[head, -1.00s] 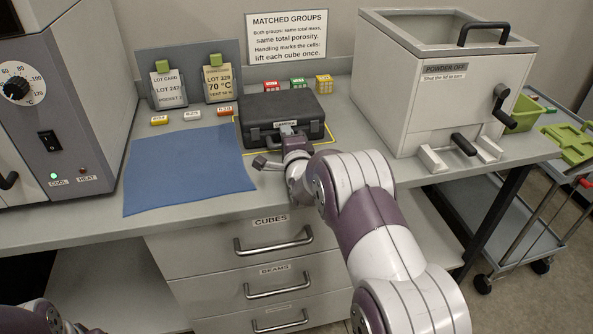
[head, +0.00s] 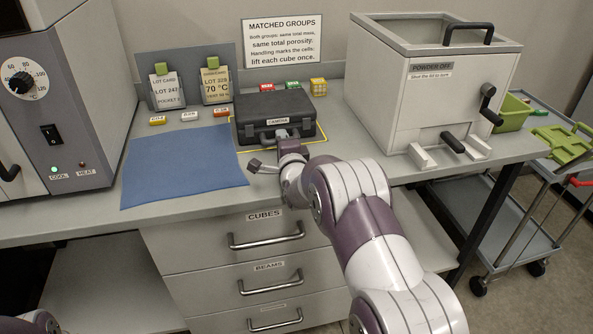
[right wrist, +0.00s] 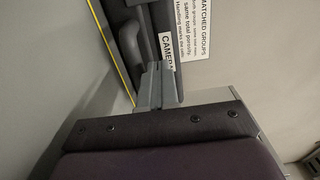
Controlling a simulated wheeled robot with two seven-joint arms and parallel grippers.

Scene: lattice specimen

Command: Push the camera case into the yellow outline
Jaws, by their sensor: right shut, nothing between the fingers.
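The dark grey camera case (head: 300,128) lies flat on the bench, its white CAMERA label facing front. The yellow outline (head: 236,133) shows as thin lines at the case's left side and front right; the case hides most of it. My right gripper (head: 282,134) is shut and empty, at the middle of the case's front near the handle. In the right wrist view, its shut fingers (right wrist: 155,88) are against or very close to the case (right wrist: 133,45), beside the label. A yellow line (right wrist: 111,58) runs along the case there. My left gripper is out of view.
A blue mat (head: 180,168) lies left of the case. A grey powder box (head: 385,95) stands to the right, with bare bench between. Card holders (head: 165,90) and an oven (head: 60,90) are at left.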

